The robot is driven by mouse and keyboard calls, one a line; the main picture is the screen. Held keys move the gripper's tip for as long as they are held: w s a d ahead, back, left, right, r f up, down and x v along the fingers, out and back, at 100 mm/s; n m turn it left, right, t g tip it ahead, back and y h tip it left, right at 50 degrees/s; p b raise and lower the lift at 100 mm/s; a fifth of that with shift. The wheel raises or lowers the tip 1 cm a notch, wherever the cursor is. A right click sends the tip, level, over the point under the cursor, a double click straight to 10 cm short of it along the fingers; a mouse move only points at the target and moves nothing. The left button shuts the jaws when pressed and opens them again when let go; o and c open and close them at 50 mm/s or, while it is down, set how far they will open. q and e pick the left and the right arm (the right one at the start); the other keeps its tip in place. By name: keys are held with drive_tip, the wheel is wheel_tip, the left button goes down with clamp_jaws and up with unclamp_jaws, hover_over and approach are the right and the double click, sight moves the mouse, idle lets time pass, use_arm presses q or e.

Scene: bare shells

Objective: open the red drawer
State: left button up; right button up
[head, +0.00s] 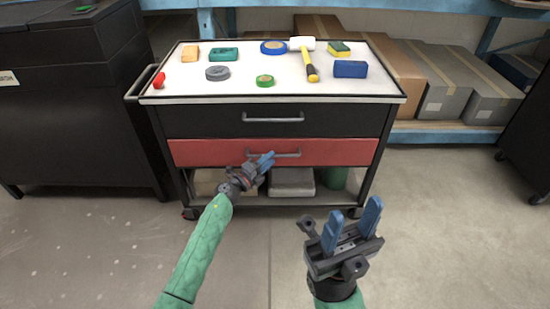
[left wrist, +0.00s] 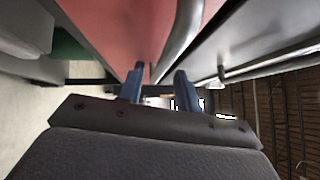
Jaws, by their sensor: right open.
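The red drawer (head: 340,153) is the lower drawer of the cart, and its front looks flush with the cart. Its grey bar handle (head: 288,154) runs across the middle; it also shows large in the left wrist view (left wrist: 184,35). My left gripper (head: 264,160) is at the left end of this handle. In the left wrist view its blue fingers (left wrist: 160,80) stand apart, with the handle's near end reaching the gap between them; I cannot tell whether they touch it. My right gripper (head: 352,215) is open and empty, low in front of the cart's right side.
The black drawer (head: 215,121) above is shut. The white cart top (head: 200,95) carries a mallet (head: 306,58), tapes and small blocks. Boxes lie on the lower shelf (head: 290,182). A dark cabinet (head: 75,110) stands left and cartons (head: 440,90) behind right. The floor in front is clear.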

sight(289, 151)
use_arm(q)
drive_tip(key=shift+x, duration=1.65)
clamp_jaws()
